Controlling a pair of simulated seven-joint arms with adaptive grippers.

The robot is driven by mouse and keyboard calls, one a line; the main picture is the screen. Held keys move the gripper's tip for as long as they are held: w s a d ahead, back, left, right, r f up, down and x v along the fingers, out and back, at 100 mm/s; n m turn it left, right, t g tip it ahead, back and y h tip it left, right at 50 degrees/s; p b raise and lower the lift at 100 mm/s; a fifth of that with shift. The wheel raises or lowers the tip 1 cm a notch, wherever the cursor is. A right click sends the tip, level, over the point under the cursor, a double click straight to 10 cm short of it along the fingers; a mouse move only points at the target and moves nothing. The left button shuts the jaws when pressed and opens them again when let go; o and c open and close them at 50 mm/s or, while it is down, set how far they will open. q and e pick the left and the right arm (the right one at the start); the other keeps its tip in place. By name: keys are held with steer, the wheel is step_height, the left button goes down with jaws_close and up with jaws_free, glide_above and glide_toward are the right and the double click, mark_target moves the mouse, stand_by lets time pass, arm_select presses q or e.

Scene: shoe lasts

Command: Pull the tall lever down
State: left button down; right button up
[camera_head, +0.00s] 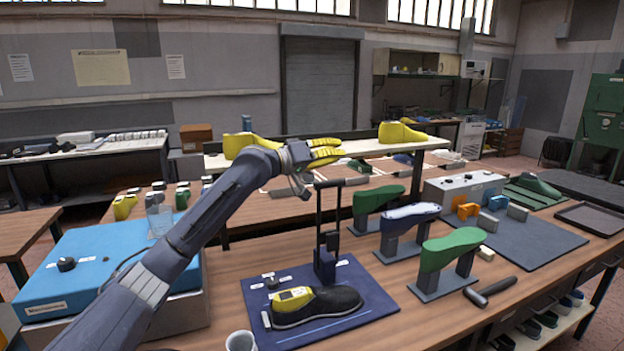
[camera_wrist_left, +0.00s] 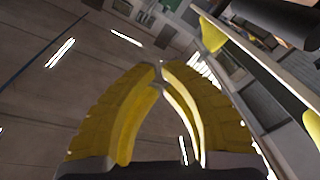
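The tall lever (camera_head: 319,213) is a black, narrow frame standing upright from a dark base on the blue mat (camera_head: 375,322). A black shoe (camera_head: 335,303) with a yellow last in it lies in front of that base. My left arm reaches in from the lower left. My left gripper (camera_head: 338,150) has yellow fingers and appears above the lever's top in the head view, apart from it. In the left wrist view its fingertips (camera_wrist_left: 159,66) come together with nothing between them. The lever does not show clearly in that view. My right gripper is not in view.
Green and grey shoe lasts on stands (camera_head: 448,250) stand right of the lever. A blue box (camera_head: 90,262) with a black knob is at the left. A hammer (camera_head: 490,290) lies at the right, and a cup (camera_head: 240,341) stands at the front edge. Shelves run behind.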

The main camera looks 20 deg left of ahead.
arm_select(q)
steer(key=a+f+n, duration=0.1)
steer(key=a, duration=0.1)
steer(key=a+f+n, duration=0.1)
steer(key=a, duration=0.1)
steer(key=w+a+f+n, duration=0.1)
steer(key=a, duration=0.1)
steer(key=shift+a+f+n+t+y, duration=0.2)
steer(key=shift+f+n+t+y, duration=0.1)
steer(key=shift+n, duration=0.1)
steer(key=a+f+n+t+y, duration=0.1)
steer(key=a+f+n, duration=0.5)
steer(key=a, duration=0.1)
steer(key=shift+s+a+f+n+t+y, duration=0.15)
steer(key=shift+f+n+t+y, duration=0.15)
steer(key=shift+t+y, duration=0.1)
steer(key=f+x, duration=0.1)
steer(key=x, duration=0.9)
steer(key=shift+s+d, duration=1.3)
steer(key=shift+s, duration=0.15)
steer(key=shift+s+d, duration=0.1)
